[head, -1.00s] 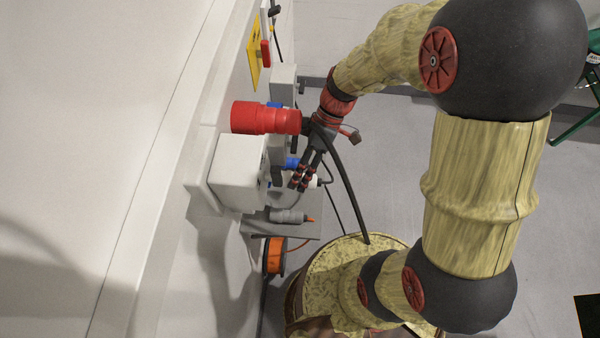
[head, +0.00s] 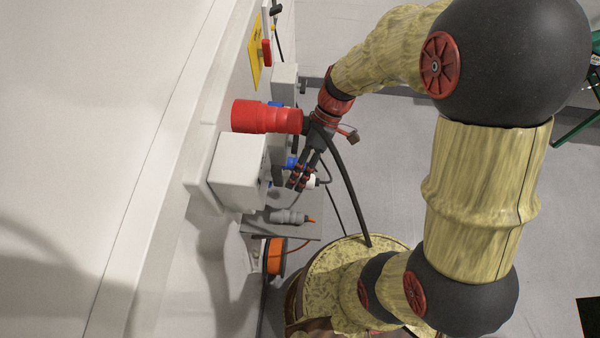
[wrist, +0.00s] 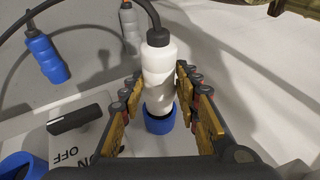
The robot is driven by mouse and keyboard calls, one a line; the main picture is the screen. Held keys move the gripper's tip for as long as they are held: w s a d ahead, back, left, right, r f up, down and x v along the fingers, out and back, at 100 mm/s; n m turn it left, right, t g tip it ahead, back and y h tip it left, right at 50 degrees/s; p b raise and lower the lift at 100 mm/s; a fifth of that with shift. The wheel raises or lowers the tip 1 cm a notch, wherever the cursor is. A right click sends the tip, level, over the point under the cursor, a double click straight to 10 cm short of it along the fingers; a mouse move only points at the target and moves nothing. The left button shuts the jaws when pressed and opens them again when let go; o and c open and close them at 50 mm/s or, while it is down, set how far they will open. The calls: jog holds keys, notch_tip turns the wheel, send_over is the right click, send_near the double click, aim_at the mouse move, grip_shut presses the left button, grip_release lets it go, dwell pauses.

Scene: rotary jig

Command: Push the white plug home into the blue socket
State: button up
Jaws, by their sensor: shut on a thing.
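The white plug (wrist: 158,72) stands between my gripper's fingers in the wrist view, with a dark cable leaving its top. My gripper (wrist: 162,93) is shut on it, fingers on both sides. The blue socket (wrist: 160,123) is a ring directly below the plug, and the plug's lower end meets its mouth. How deep the plug sits is hard to tell. In the head view my gripper (head: 298,183) is beside the wall boxes, with a bit of the white plug (head: 311,182) showing past the fingers. The blue socket (head: 290,163) is partly hidden by the fingers.
A large red connector (head: 265,117) juts out above a white box (head: 238,172). A grey plug (head: 288,217) lies on a shelf over an orange reel (head: 275,255). A blue plug (wrist: 45,58) and a black switch handle (wrist: 76,118) are left of the socket.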

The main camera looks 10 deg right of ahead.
aim_at(286, 171)
jog(key=shift+w+a+b, duration=0.2)
jog(key=shift+w+a, duration=0.1)
jog(key=shift+a, duration=0.5)
jog(key=shift+w+a+b, duration=0.2)
jog(key=shift+w+a, duration=0.1)
jog(key=shift+a, duration=0.45)
jog(key=o, duration=1.3)
jog(key=shift+a, duration=0.1)
jog(key=v, duration=1.2)
